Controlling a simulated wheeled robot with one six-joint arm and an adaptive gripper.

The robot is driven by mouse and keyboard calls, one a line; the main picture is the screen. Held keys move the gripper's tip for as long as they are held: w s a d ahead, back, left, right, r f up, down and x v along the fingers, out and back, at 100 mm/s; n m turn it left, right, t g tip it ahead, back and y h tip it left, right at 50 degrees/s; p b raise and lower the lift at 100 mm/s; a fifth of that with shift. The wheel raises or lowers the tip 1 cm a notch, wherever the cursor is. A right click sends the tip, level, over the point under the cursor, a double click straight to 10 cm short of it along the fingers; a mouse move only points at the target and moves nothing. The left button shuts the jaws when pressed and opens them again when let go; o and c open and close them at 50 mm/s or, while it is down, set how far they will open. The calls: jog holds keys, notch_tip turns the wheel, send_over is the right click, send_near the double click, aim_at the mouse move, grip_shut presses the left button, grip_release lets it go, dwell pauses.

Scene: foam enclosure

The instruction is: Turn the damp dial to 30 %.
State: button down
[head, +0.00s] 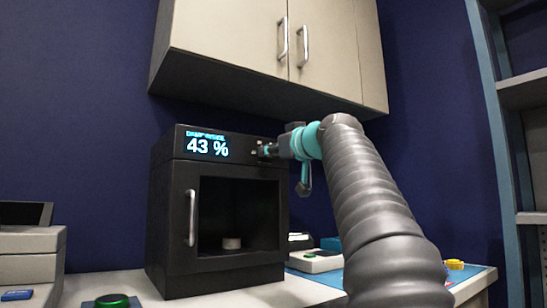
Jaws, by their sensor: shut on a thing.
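The black cabinet (167,225) stands on the counter, and its lit display (207,147) reads 43 %. Small blurred text above the number seems to begin with "DAMP". My gripper (264,151) is at the right end of the cabinet's top panel, shut on the damp dial. The dial itself is mostly hidden by the fingers, so its pointer cannot be made out. My arm reaches in from the lower right.
A small pale round thing (232,243) sits inside the cabinet behind its front opening. Wall cupboards (235,40) hang close above my gripper. A green button (112,301) is at the front left, and a shelf rack (500,140) stands at the right.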

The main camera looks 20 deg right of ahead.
jog(key=shift+n, duration=0.9)
jog(key=shift+b, duration=0.3)
jog(key=c, duration=0.8)
grip_release()
jog(key=s+d, duration=0.1)
jog(key=s, duration=1)
jog(key=shift+s+d+f, duration=0.35)
jog(key=shift+s+f, duration=0.05)
